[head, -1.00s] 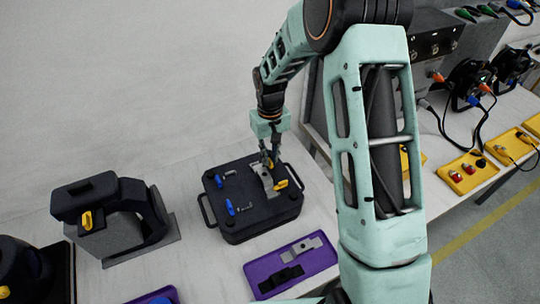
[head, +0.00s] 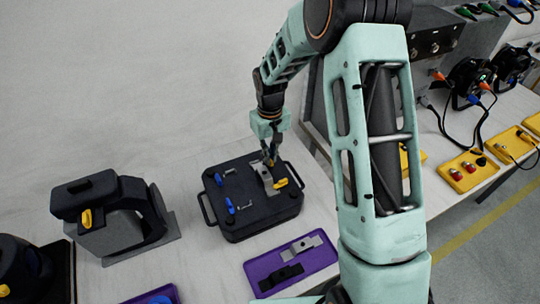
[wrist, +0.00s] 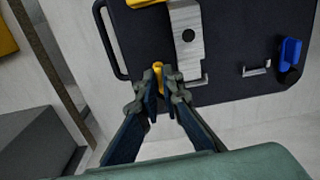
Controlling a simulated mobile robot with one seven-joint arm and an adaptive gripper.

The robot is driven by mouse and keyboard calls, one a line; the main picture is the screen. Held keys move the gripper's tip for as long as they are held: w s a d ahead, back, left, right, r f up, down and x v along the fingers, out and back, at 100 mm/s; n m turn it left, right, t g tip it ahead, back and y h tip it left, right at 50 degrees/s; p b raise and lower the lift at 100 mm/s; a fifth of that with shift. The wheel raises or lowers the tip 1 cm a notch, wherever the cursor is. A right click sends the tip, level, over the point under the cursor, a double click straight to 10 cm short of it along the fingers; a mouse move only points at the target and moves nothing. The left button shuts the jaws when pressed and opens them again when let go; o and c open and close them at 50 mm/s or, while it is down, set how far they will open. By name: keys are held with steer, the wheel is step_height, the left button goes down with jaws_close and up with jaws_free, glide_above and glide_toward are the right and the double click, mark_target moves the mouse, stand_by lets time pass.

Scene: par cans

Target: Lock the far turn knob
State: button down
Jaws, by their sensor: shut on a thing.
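The far turn knob is yellow and sits by the far end of a grey metal bracket (head: 262,172) on a black plate with side handles (head: 255,216). In the wrist view this far knob (wrist: 158,72) stands between my fingertips. My gripper (head: 270,158) reaches down from above and is shut on it; the gripper (wrist: 159,80) also shows in the wrist view. The fingers hide part of the knob. The near yellow knob (head: 281,183) lies at the other end of the bracket, apart from my gripper.
Two blue knobs (head: 218,180) (head: 230,206) with small metal hooks are on the plate's left part. A purple tray (head: 262,270) with a black and a grey bracket lies in front. A dark clamp-like fixture (head: 110,215) stands left. Yellow boxes (head: 470,180) are at right.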

steer(key=n+b, duration=0.1)
steer(key=n, duration=0.3)
steer(key=shift+n, duration=0.3)
steer(key=n, duration=0.9)
steer(key=shift+r, duration=0.1)
steer(key=shift+n+p, duration=0.5)
steer(key=shift+n, duration=1.3)
steer(key=c, duration=2.4)
jaws_free()
step_height(320, 180, up, 12)
steer(key=shift+f, duration=0.1)
